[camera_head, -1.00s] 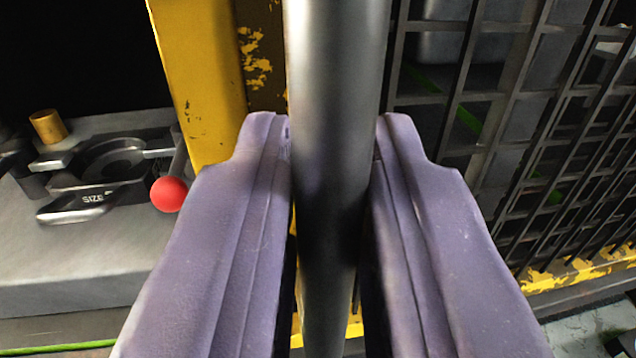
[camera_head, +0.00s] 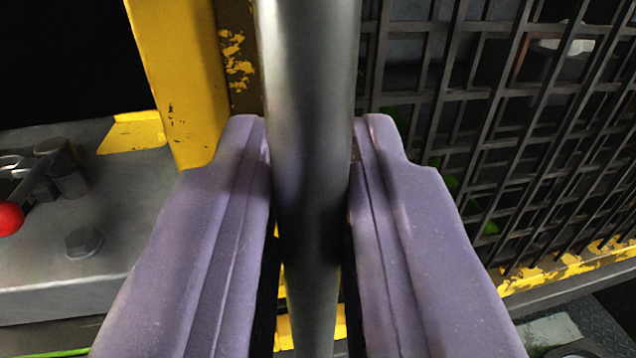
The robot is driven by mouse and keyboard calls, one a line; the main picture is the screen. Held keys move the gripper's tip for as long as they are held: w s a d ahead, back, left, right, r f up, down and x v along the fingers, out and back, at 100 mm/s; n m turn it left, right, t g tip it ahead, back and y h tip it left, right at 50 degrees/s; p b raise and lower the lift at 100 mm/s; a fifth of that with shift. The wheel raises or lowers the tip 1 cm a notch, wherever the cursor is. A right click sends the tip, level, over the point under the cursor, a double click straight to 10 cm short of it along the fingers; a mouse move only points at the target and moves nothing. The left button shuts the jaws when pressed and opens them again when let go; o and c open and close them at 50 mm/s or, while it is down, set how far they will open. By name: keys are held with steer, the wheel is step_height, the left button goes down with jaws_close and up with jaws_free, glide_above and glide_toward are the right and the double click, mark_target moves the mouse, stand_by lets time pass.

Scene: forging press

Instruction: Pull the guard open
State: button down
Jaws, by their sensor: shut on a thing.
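The guard is a dark mesh panel (camera_head: 480,130) in a worn yellow frame (camera_head: 180,70), filling the right of the view. Its handle is a thick grey upright bar (camera_head: 310,90) that runs from the top to the bottom of the picture. My gripper (camera_head: 312,150) has its two purple fingers on either side of this bar and is shut on it. The lower part of the bar lies between the fingers. The bar's ends are out of view.
A grey metal block (camera_head: 60,265) with a bolt head (camera_head: 83,242) lies at the left, behind the frame. A red ball knob (camera_head: 10,218) on a lever shows at the left edge. Dark tread-plate floor (camera_head: 600,325) shows at the lower right.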

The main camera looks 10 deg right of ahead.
steer(key=c, duration=1.2)
jaws_free()
steer(key=s+a, duration=0.1)
steer(key=s, duration=0.6)
steer(key=shift+s+a, duration=0.3)
